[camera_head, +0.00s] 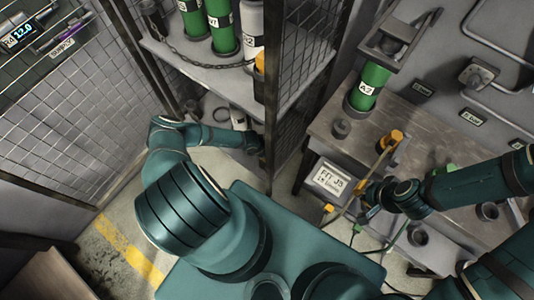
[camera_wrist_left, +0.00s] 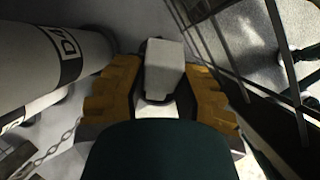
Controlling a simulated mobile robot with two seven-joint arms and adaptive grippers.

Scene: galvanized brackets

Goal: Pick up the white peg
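In the left wrist view a pale, square-ended block, which looks like the white peg (camera_wrist_left: 165,66), stands between the yellow finger pads of my left gripper (camera_wrist_left: 164,84). The pads flank it closely on both sides; whether they press on it I cannot tell. In the head view my left arm reaches into the lower bay of the mesh cage, and its gripper is largely hidden by the corner post; the peg does not show there. My right gripper (camera_head: 361,174) looks open, its yellow-tipped fingers spread at the front of the workbench, with no peg seen in it.
The cage shelf (camera_head: 200,70) holds green and white cylinders with a chain. A dark post and mesh (camera_head: 300,90) stand close to my left gripper. Large white cylinders (camera_wrist_left: 45,60) are at its left. The workbench (camera_head: 440,150) carries a green A2 cylinder (camera_head: 368,85).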

